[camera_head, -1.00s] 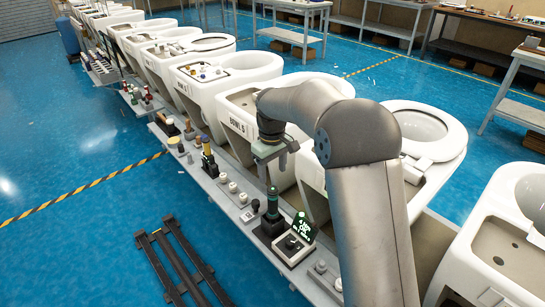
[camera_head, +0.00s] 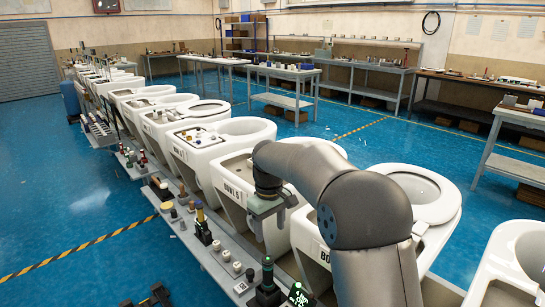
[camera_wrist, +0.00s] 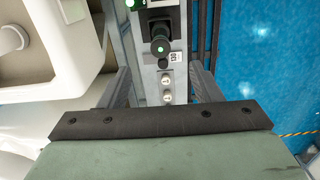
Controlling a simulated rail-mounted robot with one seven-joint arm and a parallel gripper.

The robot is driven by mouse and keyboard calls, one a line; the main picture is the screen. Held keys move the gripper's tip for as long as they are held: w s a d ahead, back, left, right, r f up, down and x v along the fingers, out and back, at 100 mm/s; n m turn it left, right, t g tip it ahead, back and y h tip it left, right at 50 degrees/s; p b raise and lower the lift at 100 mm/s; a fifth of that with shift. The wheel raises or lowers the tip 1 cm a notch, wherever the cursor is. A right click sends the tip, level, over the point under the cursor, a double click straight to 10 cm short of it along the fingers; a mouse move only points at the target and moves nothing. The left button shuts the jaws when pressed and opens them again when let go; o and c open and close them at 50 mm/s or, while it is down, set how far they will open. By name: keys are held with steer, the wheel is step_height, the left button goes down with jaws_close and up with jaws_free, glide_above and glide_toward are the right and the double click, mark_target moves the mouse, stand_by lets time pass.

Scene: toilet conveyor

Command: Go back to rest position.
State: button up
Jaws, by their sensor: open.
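My gripper (camera_head: 268,222) hangs at the end of my bent arm in the head view, beside the front of the bowl marked BOWL 5 and above the narrow grey shelf. In the wrist view its two dark fingers (camera_wrist: 162,88) stand wide apart, with nothing held between them. Beyond them, and apart from them, a dark green-topped bottle-like tool (camera_wrist: 160,45) and small white knobs (camera_wrist: 167,88) are on the shelf. The same dark green tool (camera_head: 267,273) stands on the shelf in the head view.
A row of white toilet bowls (camera_head: 240,128) runs away to the upper left. The grey shelf (camera_head: 205,262) along their front holds several small tools and knobs. Workbenches (camera_head: 365,78) stand at the back. Blue floor (camera_head: 60,190) on the left is open.

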steer(key=s+d+r+m+p, duration=0.1)
steer(key=s+d+r+m, duration=0.1)
steer(key=s+d, duration=0.45)
steer(key=s+d+r+m+p, duration=0.15)
steer(key=s+d, duration=0.25)
steer(key=s, duration=0.6)
steer(key=s+d+f+m, duration=0.1)
steer(key=s+d+m, duration=0.1)
steer(key=s, duration=0.6)
steer(key=s+d+f+m, duration=0.2)
steer(key=s, duration=0.6)
steer(key=shift+s+d+t, duration=0.2)
steer(key=shift+d+t, duration=0.1)
steer(key=shift+d, duration=0.1)
steer(key=shift+f+m, duration=0.1)
steer(key=shift+m, duration=0.15)
